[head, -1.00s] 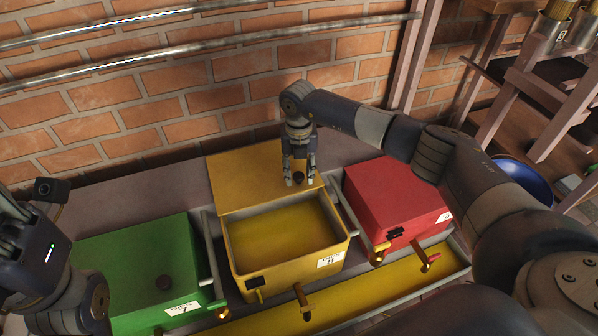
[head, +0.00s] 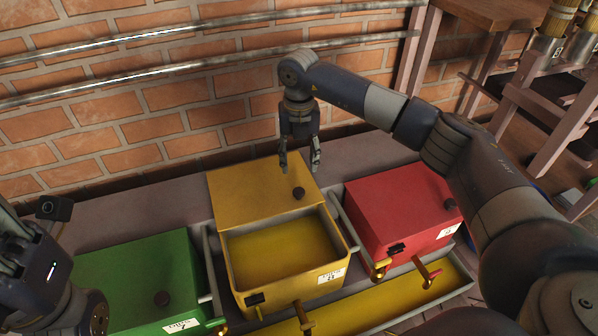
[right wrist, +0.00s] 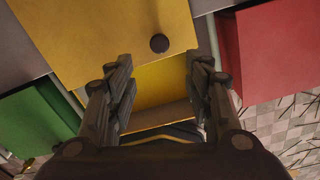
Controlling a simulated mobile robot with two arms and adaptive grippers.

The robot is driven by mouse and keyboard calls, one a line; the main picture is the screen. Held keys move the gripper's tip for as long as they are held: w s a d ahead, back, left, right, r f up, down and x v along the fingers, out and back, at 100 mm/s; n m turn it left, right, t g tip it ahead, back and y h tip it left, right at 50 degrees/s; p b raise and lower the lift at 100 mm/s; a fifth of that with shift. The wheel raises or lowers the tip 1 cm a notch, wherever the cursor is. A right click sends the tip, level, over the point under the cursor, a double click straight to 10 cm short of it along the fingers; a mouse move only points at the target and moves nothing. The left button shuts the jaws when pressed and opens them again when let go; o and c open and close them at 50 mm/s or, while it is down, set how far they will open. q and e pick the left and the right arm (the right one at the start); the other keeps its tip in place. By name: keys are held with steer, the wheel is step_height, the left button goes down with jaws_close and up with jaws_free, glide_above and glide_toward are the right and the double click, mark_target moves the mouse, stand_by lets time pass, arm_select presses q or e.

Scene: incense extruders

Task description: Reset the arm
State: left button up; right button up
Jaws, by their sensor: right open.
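My right gripper (head: 300,168) is open and empty above the yellow lid (head: 245,192). It also shows in the right wrist view (right wrist: 163,65), its fingers spread apart. The lid lies slid back behind the open yellow box (head: 232,270), and its dark round knob (head: 299,193) is just below my fingertips, apart from them. The knob also shows in the right wrist view (right wrist: 159,43). The inside of the yellow box looks yellow and empty. Part of my left arm shows at the left edge, but its gripper fingers do not show.
A closed green box (head: 130,275) stands left of the yellow one and a closed red box (head: 395,205) right of it. A long yellow tray (head: 385,300) runs in front. A brick wall (head: 120,120) with metal pipes (head: 200,42) is close behind. Wooden shelving (head: 545,105) stands at right.

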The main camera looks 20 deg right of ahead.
steer(key=shift+r, duration=0.65)
steer(key=shift+a, duration=0.1)
